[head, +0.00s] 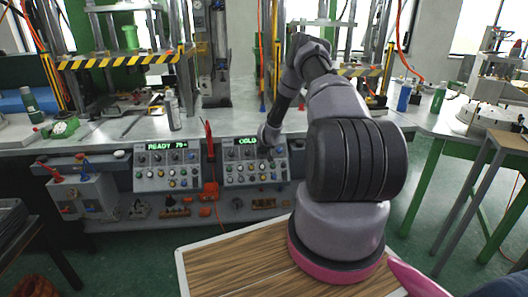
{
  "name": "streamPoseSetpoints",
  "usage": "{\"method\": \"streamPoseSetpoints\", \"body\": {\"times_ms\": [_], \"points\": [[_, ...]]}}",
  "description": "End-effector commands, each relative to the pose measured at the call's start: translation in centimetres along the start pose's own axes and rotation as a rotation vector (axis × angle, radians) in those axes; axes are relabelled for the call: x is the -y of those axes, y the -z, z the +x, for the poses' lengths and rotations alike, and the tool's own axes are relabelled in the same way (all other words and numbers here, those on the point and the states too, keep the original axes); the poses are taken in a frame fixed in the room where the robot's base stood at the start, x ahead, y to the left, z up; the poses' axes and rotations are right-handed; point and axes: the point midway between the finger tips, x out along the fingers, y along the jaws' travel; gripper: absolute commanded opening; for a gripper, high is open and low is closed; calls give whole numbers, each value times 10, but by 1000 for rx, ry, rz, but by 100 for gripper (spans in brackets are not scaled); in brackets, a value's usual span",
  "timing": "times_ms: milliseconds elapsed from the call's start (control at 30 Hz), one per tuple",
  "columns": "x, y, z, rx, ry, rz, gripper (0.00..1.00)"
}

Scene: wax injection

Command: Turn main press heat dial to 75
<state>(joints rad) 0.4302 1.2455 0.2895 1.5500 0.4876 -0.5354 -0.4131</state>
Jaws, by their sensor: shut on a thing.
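Two grey control panels are mounted on the front of the workbench. The left panel (168,166) has a green display (168,146) reading "READY" and a number that looks like 70. The right panel (254,163) has a green display (247,142) whose visible part reads like "COLD"; my arm covers the rest. Both panels carry rows of small dials and buttons. My gripper (268,137) is at the upper right of the right panel, shut on a small dial there. The dial and its markings are hidden behind the gripper. Which dial is the heat dial is too small to tell.
The workbench (225,120) carries presses with yellow-black striped bars (118,61). A spray bottle (172,110) stands near its front edge. A red lever (209,140) rises between the panels. A grey box (82,195) with knobs sits at left. A green-legged table (440,130) is at right.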

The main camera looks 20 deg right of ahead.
Motion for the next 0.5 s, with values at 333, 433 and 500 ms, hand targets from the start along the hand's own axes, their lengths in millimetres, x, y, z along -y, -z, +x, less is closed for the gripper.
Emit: {"method": "streamPoseSetpoints", "body": {"times_ms": [333,433,500], "points": [[-1,-1,0,2,21,248,0],[-2,-1,0,1,29,342,0],[-2,-1,0,1,35,409,0]]}}
